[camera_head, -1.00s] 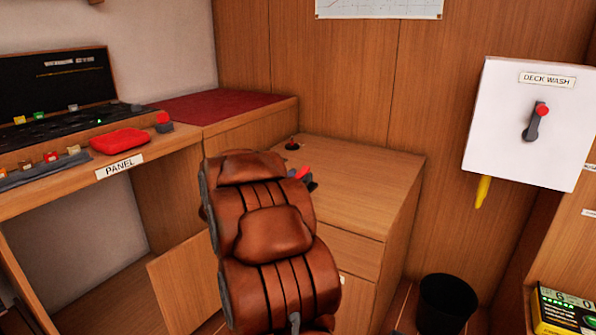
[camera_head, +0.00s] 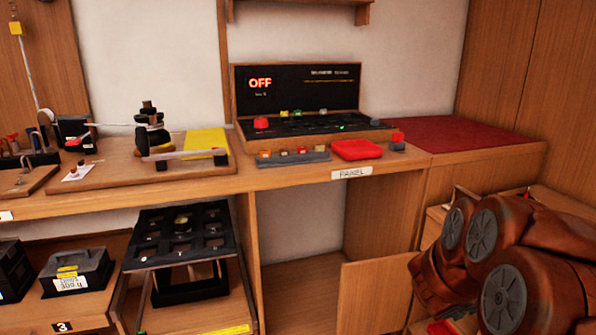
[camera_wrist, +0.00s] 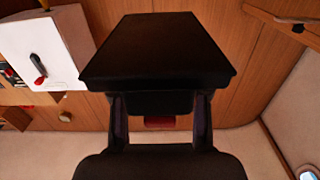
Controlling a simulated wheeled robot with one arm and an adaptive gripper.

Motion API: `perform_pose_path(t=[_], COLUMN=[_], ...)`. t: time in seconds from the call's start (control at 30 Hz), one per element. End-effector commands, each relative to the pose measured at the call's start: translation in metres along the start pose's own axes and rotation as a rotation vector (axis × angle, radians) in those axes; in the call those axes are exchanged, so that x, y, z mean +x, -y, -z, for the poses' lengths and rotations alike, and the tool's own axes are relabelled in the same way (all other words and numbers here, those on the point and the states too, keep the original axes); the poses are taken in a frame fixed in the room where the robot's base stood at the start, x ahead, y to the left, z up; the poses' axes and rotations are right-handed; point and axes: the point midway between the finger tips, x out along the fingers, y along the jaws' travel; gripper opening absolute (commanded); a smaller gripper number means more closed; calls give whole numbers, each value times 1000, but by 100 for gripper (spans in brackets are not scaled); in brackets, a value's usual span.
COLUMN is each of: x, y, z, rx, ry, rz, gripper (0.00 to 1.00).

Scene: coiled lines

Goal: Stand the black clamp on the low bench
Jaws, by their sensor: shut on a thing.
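A large dark block, apparently the black clamp (camera_wrist: 158,48), fills the upper middle of the wrist view. My gripper (camera_wrist: 160,106) is shut on it, with one dark finger on each side. The block's far side is hidden, and it is too dark to make out details. In the head view my brown-padded arm stands at the lower right, and my gripper and the clamp are out of frame. The lower wooden cabinet top that could be the low bench (camera_head: 566,203) shows only in part behind my arm.
A worktop holds a panel with an OFF display (camera_head: 295,95), a red tray (camera_head: 356,149) and a yellow pad (camera_head: 207,142). A black rack (camera_head: 180,235) and a black case (camera_head: 77,272) sit below. A cabinet door (camera_head: 375,292) hangs open. A red mat (camera_head: 455,134) lies bare.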

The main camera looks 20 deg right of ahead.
Motion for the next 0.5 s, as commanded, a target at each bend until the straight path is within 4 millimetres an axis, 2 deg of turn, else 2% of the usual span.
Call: perform_pose_path(t=[0.17, 0.37, 0.5], x=[-5, -26, -49], y=[24, 90, 141], z=[14, 45, 68], rx=[0, -1, 0], ry=[-2, -2, -2], rz=[58, 226, 361], gripper=[0, 0, 0])
